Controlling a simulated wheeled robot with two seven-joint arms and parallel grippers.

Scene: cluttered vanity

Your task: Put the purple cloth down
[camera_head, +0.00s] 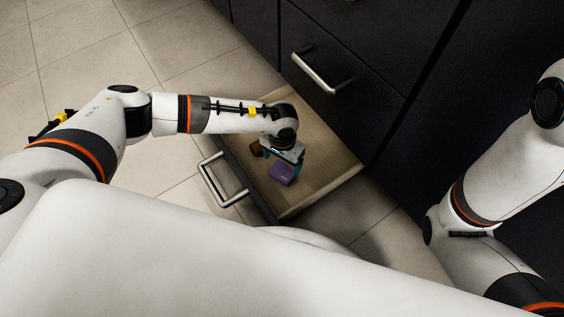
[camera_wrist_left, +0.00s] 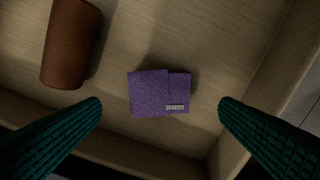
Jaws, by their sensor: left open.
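The purple cloth (camera_head: 281,174) is a small folded block with a pale label. It lies in an open wooden drawer (camera_head: 325,177). In the left wrist view the cloth (camera_wrist_left: 158,93) rests on the drawer floor near the front wall. My left gripper (camera_head: 278,162) is over the drawer, directly above the cloth. Its two teal fingers (camera_wrist_left: 160,115) are spread wide on either side of the cloth, with clear gaps and no contact seen. My right arm shows at the right edge of the head view, but its gripper is out of view.
A brown rolled item (camera_wrist_left: 71,43) lies in the drawer left of the cloth. The drawer has a metal handle (camera_head: 214,184) at its front. Dark cabinet fronts stand behind, one with another handle (camera_head: 318,72). Tiled floor (camera_head: 90,50) is open at the left.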

